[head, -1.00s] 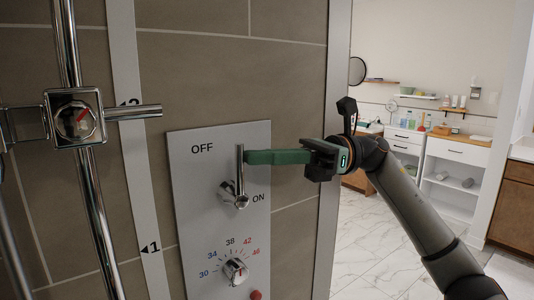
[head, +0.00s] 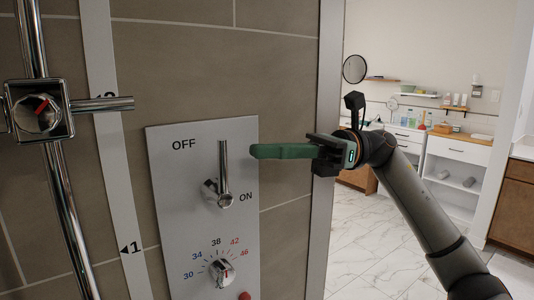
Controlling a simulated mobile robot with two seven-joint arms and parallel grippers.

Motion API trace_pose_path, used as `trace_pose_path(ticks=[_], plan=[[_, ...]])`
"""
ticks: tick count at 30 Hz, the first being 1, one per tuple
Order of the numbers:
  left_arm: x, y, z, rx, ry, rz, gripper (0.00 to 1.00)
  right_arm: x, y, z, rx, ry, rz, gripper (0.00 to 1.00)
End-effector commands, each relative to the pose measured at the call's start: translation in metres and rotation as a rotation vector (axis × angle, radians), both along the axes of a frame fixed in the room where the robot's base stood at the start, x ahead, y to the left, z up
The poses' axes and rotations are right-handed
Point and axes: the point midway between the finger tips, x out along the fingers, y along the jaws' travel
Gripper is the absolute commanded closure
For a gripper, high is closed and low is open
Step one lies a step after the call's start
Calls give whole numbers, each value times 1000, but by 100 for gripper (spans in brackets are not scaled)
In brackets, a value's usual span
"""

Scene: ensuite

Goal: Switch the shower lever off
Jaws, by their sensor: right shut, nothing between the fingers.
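The chrome shower lever (head: 223,170) is on a grey control panel (head: 165,210), between the printed OFF at upper left and ON at lower right. Its handle stands upright, pointing up from its pivot. My right gripper (head: 254,151) has green fingers, shut and empty. It comes in from the right with its tips level with the upper part of the handle. A gap shows between the tips and the handle. My left gripper is out of view.
A temperature knob (head: 222,272) and a red button (head: 244,296) sit below the lever. A chrome rail with a clamp (head: 38,112) runs down the tiled wall at left. A white shelf unit (head: 455,180) stands far off at right, beyond open marble floor.

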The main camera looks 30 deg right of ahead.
Motion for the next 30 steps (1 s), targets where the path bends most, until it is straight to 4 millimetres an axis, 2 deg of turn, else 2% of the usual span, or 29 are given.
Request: trace_pose_path(ticks=[2, 3, 9, 15, 21, 30], plan=[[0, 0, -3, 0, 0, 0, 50, -2, -2, -1, 0, -1, 0, 100], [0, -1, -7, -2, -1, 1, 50, -2, -14, -2, 1, 0, -5, 100], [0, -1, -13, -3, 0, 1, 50, -8, -62, -1, 2, 1, -4, 100], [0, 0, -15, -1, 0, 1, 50, -11, -91, -1, 0, 1, -2, 100], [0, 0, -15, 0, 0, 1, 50, -13, -101, -1, 0, 0, 0, 100], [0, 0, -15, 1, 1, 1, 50, -13, -101, -1, -1, 0, 0, 100]])
